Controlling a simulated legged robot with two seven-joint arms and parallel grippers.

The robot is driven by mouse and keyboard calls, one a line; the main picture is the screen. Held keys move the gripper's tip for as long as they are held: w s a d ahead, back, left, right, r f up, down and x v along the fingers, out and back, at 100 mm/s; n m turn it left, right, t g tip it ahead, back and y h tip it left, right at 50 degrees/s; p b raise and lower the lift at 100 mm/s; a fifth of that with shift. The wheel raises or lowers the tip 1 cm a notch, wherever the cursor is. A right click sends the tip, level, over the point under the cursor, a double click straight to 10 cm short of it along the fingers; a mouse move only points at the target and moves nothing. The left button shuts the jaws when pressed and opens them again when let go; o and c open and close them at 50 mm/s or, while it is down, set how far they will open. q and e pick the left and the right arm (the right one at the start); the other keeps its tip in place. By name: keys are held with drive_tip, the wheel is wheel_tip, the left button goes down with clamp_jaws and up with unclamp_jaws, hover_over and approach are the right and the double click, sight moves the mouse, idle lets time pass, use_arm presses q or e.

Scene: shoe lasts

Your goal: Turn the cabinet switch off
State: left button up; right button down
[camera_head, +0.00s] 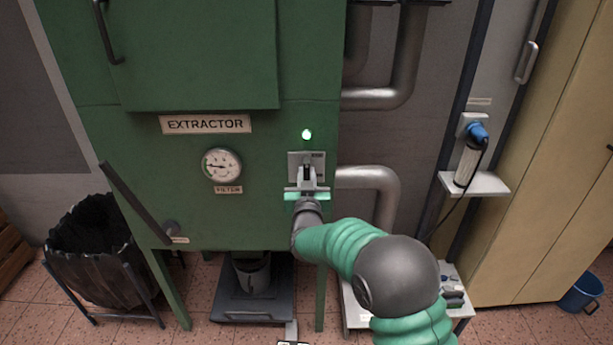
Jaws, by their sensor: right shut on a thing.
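The green extractor cabinet (270,215) stands in front of me, with a sign reading EXTRACTOR. Its switch has a grey plate (293,160) on the right part of the front, under a lit green lamp (307,134). My right gripper (307,173) is at this plate and shut on the switch handle, which stands out from the plate. The gripper and my right wrist hide much of the handle, so its exact angle is hard to tell.
A round gauge (221,166) and a long dark lever (136,203) are on the cabinet left of the switch. Grey pipes (384,180) run close on the right. A black bin (95,250) stands at left, a small shelf (475,184) at right.

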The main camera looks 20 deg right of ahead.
drive_tip(key=m+b, duration=0.1)
drive_tip(key=m, duration=0.1)
drive_tip(key=m+b, duration=0.2)
drive_tip(key=shift+d+f, duration=0.15)
drive_tip(key=shift+f, duration=0.15)
drive_tip(key=shift+s+d+f+m+b, duration=0.1)
drive_tip(key=shift+m+b, duration=1.95)
drive_tip(key=shift+m, duration=0.3)
drive_tip(key=shift+w+d+f+m+b, duration=0.1)
drive_tip(key=shift+f+m+b, duration=0.05)
drive_tip(key=shift+m+b, duration=2)
drive_tip(key=shift+s+f+m+b, duration=0.1)
drive_tip(key=shift+m+b, duration=1.8)
drive_tip(key=shift+m, duration=0.6)
